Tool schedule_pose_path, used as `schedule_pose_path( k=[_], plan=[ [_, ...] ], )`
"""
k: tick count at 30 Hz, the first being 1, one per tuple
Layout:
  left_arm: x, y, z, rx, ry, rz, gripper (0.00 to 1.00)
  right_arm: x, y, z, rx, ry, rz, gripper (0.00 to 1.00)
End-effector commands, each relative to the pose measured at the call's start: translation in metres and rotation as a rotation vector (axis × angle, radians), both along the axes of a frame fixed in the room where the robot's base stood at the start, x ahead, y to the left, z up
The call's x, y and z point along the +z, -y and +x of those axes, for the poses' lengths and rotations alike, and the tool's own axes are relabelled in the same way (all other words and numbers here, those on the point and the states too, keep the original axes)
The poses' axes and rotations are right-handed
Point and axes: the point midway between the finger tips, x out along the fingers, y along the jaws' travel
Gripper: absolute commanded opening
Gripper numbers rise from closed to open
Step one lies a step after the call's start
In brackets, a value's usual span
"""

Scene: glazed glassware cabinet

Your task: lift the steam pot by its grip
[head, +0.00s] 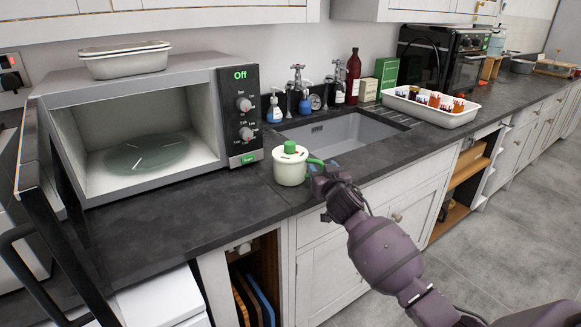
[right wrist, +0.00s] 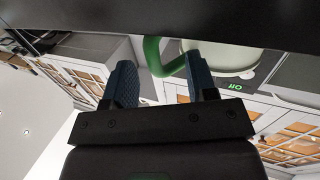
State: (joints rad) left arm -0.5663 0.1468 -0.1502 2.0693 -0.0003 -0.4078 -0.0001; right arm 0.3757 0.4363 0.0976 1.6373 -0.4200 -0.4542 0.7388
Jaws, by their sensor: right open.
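The steam pot (head: 291,167) is cream-coloured with a green lid knob and stands upright on the dark counter, just right of the microwave. Its green grip (head: 316,163) sticks out on the right side. My right gripper (head: 318,172) is at that grip, in front of the counter edge. In the right wrist view, the open fingers (right wrist: 163,82) stand apart, with the curved green grip (right wrist: 153,55) reaching between them. The pot's pale body (right wrist: 215,58) shows beyond the fingers. I cannot tell whether a finger touches the grip. My left gripper is not in view.
An open, empty microwave (head: 145,125) is left of the pot, with a dish (head: 124,60) on top. A sink (head: 345,135) lies behind the pot to the right. Bottles stand behind it. A white tray (head: 430,112) of jars is farther right.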

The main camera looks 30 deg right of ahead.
Motion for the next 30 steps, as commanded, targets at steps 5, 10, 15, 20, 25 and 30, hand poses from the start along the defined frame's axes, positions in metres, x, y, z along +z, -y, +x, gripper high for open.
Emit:
schedule_pose_path(
  k=[5, 10, 15, 20, 25, 30],
  plan=[
    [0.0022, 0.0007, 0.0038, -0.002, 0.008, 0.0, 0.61, 0.0008, 0.0002, 0.0017, 0.0, 0.001, 0.0, 0.52],
    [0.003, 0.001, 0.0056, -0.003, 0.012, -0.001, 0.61, 0.0008, 0.0002, 0.0015, 0.001, 0.001, 0.0, 0.38],
    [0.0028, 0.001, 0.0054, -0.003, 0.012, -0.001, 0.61, 0.0006, 0.0003, 0.0014, 0.0, 0.001, 0.0, 0.12],
    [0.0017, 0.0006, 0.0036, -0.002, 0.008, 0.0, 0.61, 0.0007, 0.0002, 0.0013, 0.0, 0.001, 0.001, 0.0],
    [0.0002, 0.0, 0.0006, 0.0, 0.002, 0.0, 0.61, 0.0008, 0.0002, 0.0013, 0.0, 0.001, 0.0, 0.0],
    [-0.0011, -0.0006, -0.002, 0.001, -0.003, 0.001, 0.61, 0.0021, 0.0001, 0.0015, 0.001, 0.004, 0.0, 0.0]
  ],
)
